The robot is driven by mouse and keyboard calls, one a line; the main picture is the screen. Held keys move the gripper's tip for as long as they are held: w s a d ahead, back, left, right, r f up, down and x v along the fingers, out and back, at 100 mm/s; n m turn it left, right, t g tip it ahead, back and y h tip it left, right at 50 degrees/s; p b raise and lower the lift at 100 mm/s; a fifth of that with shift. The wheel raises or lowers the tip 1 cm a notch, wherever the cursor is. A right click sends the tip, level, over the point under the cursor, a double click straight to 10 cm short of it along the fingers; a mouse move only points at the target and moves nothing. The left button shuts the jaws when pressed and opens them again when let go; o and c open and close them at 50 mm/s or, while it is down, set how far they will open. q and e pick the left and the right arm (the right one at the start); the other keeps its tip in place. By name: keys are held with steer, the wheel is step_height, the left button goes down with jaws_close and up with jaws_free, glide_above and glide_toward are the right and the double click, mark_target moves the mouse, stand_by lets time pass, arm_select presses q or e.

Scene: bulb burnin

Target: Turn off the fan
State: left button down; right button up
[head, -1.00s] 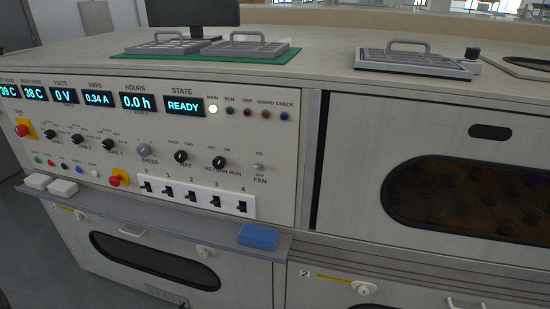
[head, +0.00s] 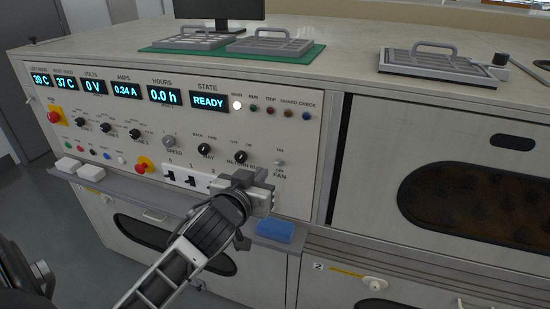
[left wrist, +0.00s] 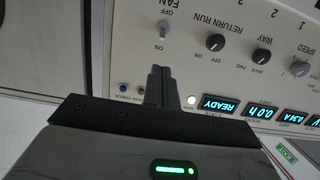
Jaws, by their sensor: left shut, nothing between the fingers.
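The fan switch (head: 280,163) is a small pale toggle at the right end of the control panel (head: 60,95), above the word FAN. It also shows in the left wrist view (left wrist: 163,29), upside down, between the words OFF and ON. I cannot tell which way its lever leans. My left gripper (head: 268,187) is in front of the panel, just below and left of the fan switch in the head view. In the left wrist view its fingers (left wrist: 159,70) are together and empty, pointing toward the switch with a gap showing. My right gripper is not in view.
A return run knob (head: 240,157) is left of the fan switch. A row of black rocker switches (head: 190,181) is partly hidden by my left arm. A red knob (head: 143,165) is further left. A blue block (head: 275,230) lies on the ledge (head: 135,190) below.

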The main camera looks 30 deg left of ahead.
mark_target(278, 163)
arm_select(q)
steer(key=x, duration=1)
steer(key=shift+d+p, duration=0.1)
steer(key=shift+p, duration=0.25)
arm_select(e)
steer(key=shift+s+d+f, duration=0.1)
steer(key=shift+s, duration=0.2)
arm_select(q)
steer(key=shift+f, duration=0.1)
